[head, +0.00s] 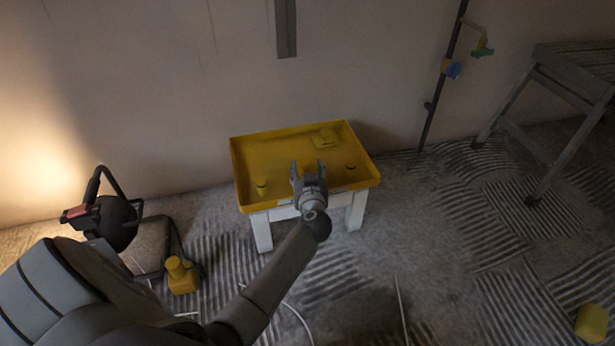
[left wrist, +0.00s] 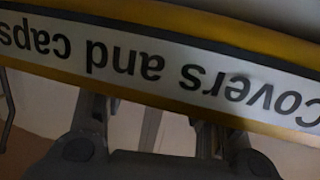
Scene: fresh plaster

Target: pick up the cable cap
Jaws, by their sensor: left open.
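A shallow yellow tray (head: 244,160) stands on a white stool (head: 262,232) against the wall. A small upright yellow piece (head: 261,187) stands in its front left part, a flat square yellow piece (head: 325,138) lies at the back, and a small dark piece (head: 350,167) lies at the right. I cannot tell for sure which is the cable cap. My left gripper (head: 308,168) is open and empty at the tray's front edge. In the left wrist view its fingers (left wrist: 152,112) face the tray's front label (left wrist: 150,66), reading "Covers and caps" upside down. My right gripper is not in view.
A lamp (head: 117,222) and a yellow object (head: 180,275) stand on the floor at the left. A dark pipe (head: 440,85) runs up the wall. A grey trestle (head: 560,110) stands right. Another yellow object (head: 591,322) lies at lower right.

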